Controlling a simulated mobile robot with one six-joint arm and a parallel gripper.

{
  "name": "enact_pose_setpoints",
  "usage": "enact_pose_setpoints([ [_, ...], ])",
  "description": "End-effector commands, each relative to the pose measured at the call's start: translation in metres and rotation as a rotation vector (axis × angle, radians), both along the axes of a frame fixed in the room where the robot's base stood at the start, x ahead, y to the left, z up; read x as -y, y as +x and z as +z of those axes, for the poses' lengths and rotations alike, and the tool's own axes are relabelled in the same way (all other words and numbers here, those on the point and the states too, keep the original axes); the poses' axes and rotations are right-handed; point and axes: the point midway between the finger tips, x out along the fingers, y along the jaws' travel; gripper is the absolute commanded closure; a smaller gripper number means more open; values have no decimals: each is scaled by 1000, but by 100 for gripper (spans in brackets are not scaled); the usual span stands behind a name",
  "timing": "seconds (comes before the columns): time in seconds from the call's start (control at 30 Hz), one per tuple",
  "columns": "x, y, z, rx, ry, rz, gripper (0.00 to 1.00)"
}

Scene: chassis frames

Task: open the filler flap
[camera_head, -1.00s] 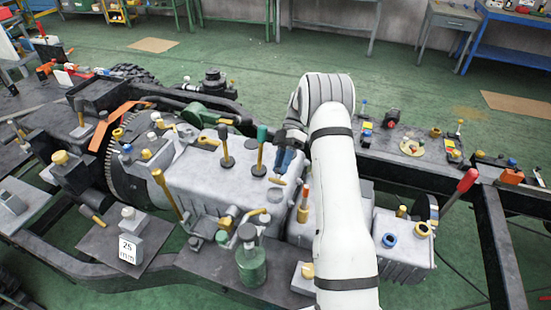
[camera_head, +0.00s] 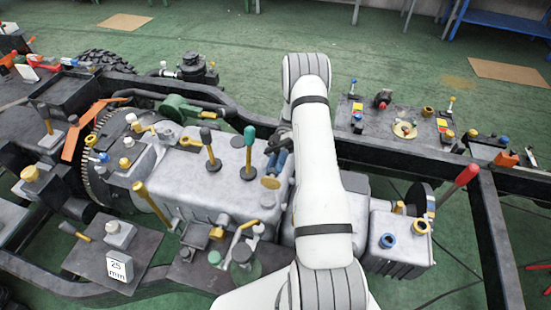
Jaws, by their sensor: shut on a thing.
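The filler flap appears to be the small tan oval piece (camera_head: 271,183) on the right part of the pale grey gearbox housing (camera_head: 225,185). Its broad face shows to the camera. My gripper (camera_head: 276,170) points down at it with its blue fingers just above and behind it. The fingers are close together and shut, seemingly on the flap's edge. The exact contact is too small to see clearly, and the flap's hinge and opening cannot be made out. My white arm hides the housing's right end.
A green-knobbed lever (camera_head: 249,150) stands close left of my gripper, with a black-knobbed lever (camera_head: 209,150) beyond it. A red-handled lever (camera_head: 460,184) rises at the right. A plate with small parts (camera_head: 393,127) lies behind on the dark frame.

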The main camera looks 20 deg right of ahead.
Motion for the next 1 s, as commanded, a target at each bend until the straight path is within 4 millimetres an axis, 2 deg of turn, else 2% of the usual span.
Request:
enact_pose_setpoints([
  [0.33,3,-2,-2,0,3,-20,100],
  [0.37,4,-2,-2,0,2,-21,72],
  [0.6,5,-2,-1,1,2,-22,52],
  [1.0,5,-1,-1,1,2,-22,52],
])
